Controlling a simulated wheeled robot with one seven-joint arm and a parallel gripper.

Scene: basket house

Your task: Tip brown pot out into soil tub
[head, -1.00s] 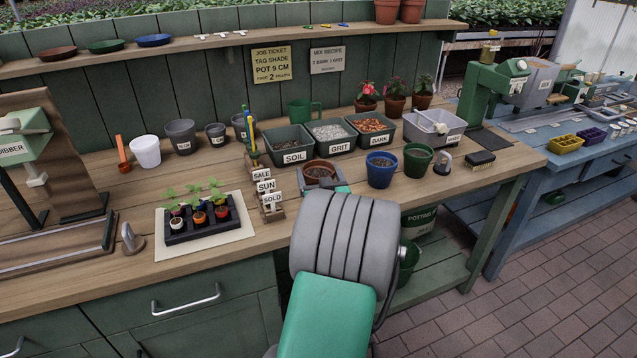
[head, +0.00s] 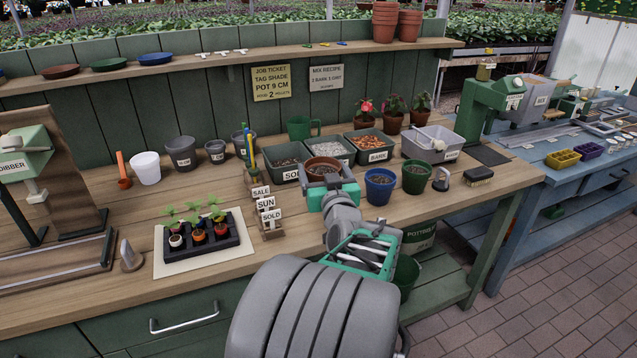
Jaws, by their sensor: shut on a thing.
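The brown pot (head: 323,164) is upright in the head view, with dark contents showing inside its rim. My gripper (head: 325,176) is shut on the brown pot from the near side, and hides its lower part. The pot and my gripper cover part of the tub's right side and label. I cannot tell whether the pot overlaps the tub's rim.
A grit tub (head: 345,157) and a bark tub (head: 388,151) stand right of the soil tub. A blue pot (head: 380,190) and a green pot (head: 416,181) stand close on the right. Label blocks (head: 267,214) and a seedling tray (head: 233,243) are on the left.

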